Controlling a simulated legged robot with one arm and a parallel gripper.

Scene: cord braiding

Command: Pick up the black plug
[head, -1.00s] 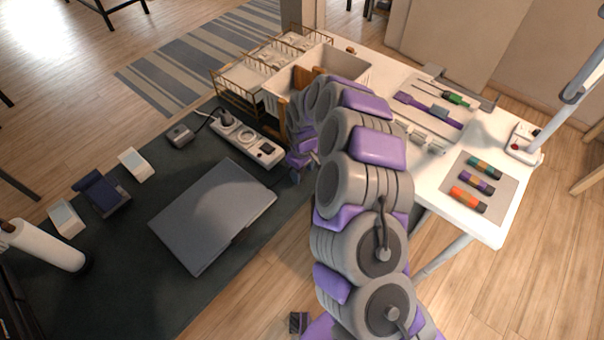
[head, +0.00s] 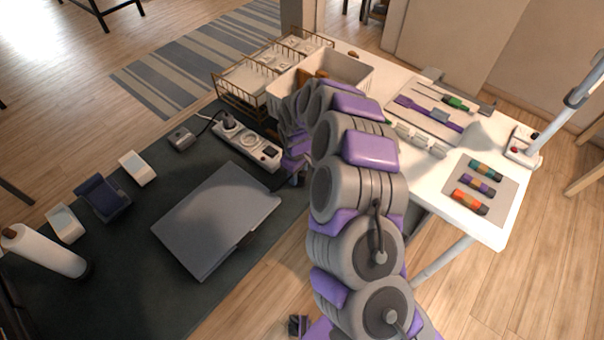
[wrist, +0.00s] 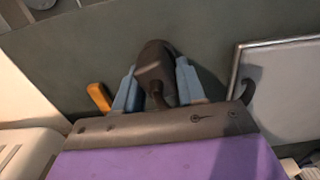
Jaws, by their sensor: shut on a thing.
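In the wrist view, a dark, rounded black plug (wrist: 154,62) sits between the two blue-grey fingers of my gripper (wrist: 157,74). The fingers are shut on its sides, and a short dark piece of it bends back towards the palm. In the head view, my gripper (head: 296,170) is beside the right end of the white power strip (head: 247,140), over the dark mat, and the held plug is hard to make out there. Another dark plug (head: 228,121) with a cord stands in the strip's far end.
A closed grey laptop (head: 215,218) lies on the dark mat (head: 120,255), just left of my gripper. A white bin (head: 345,68) and a wire rack (head: 240,98) stand behind. A white table (head: 470,225) with tools is on the right.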

